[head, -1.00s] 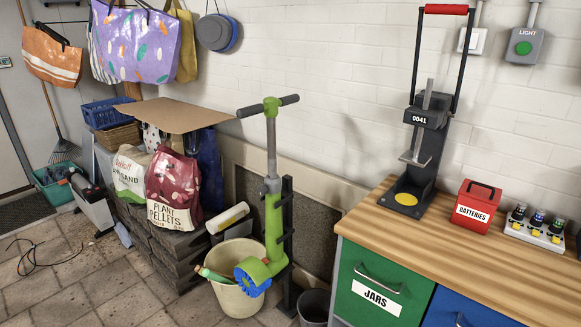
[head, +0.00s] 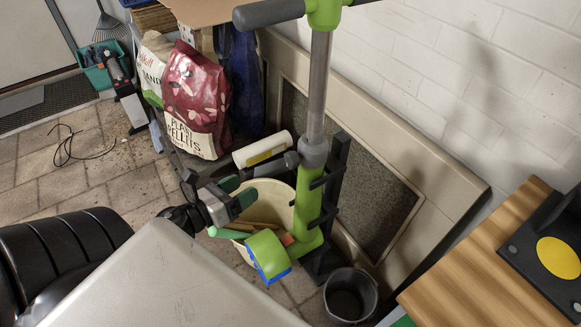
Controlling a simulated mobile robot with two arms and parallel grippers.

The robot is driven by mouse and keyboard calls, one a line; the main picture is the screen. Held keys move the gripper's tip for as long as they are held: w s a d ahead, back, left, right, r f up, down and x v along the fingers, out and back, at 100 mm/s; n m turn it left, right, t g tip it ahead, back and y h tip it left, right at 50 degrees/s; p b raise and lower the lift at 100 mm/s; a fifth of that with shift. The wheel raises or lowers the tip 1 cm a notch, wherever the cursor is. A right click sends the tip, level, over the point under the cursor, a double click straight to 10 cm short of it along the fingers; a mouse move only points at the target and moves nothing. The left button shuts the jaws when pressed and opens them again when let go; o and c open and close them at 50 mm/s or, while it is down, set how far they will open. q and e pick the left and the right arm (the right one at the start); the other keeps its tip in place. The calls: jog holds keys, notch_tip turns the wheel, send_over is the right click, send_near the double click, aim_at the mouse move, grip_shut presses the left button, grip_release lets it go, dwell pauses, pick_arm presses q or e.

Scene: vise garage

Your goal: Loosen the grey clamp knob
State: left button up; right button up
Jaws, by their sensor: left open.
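The grey clamp knob (head: 291,159) sits on the left side of the grey collar on the upright stem of a green scooter (head: 307,198). The collar joins the grey upper tube to the green lower part. My left gripper (head: 240,192) is open, with dark fingers, to the lower left of the knob and above the bucket. I see nothing held between its fingers. My right gripper is not in view.
A cream bucket (head: 105,232) is partly hidden behind my left arm. A black rack (head: 334,185) stands behind the scooter. A dark bin (head: 350,296) is at its lower right. A white roll (head: 263,148) lies near the knob. The wooden worktop (head: 480,272) is at right.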

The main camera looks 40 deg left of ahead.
aim_at(287, 161)
pick_arm(q)
jog(key=s+d+r+m+h, duration=0.2)
jog(key=d+r+m+h, duration=0.15)
jog(key=r+m, duration=0.4)
jog(key=p+x, duration=0.3)
jog(key=x, duration=0.7)
jog(key=shift+w+a+f, duration=0.1)
jog(key=shift+w+f, duration=0.05)
jog(key=shift+w, duration=0.1)
jog(key=shift+w+d+f+p, duration=0.2)
jog(key=shift+w+p, duration=0.1)
jog(key=shift+w, duration=0.1)
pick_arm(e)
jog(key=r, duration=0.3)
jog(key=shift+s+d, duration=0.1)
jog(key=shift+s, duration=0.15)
pick_arm(q)
jog(key=c, duration=0.9)
